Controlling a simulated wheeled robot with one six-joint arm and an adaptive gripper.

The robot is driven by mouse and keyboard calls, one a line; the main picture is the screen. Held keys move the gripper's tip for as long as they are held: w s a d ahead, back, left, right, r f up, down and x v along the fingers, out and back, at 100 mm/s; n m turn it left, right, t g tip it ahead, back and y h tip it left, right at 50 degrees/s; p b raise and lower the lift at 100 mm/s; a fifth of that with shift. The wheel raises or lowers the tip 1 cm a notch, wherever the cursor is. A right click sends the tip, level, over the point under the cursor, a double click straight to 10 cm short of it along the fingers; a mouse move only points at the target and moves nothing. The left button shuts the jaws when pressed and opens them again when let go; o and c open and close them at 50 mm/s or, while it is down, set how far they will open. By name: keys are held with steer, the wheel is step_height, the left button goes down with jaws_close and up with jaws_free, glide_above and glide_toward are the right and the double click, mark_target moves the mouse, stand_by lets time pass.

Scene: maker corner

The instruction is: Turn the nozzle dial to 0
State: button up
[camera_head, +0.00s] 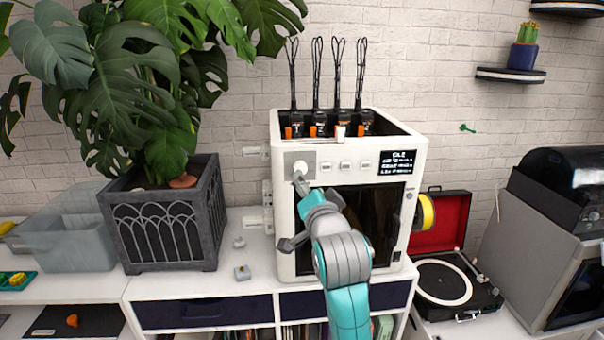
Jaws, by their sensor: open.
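The printer (408,160) is a white box with a dark front door, standing on the white cabinet. A round white dial (300,167) sits on a grey square plate at the upper left of its front. I take it to be the nozzle dial; its marks and setting are too small to read. My gripper (300,183) is at the lower edge of the dial, its fingers pointing up at it. The fingers look open, but whether they touch the dial I cannot tell. My teal and grey arm covers part of the door.
Three small buttons (345,165) and a black display (397,163) are right of the dial. A planter (163,226) with a large plant stands left of the printer. An open red record player (447,288) is at right. Small grey pieces (242,272) lie on the cabinet top.

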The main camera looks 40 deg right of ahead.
mark_target(301, 168)
steer(key=x, duration=0.7)
steer(key=shift+w+d, duration=0.2)
steer(key=shift+w, duration=0.15)
steer(key=shift+f, duration=0.1)
jaws_close()
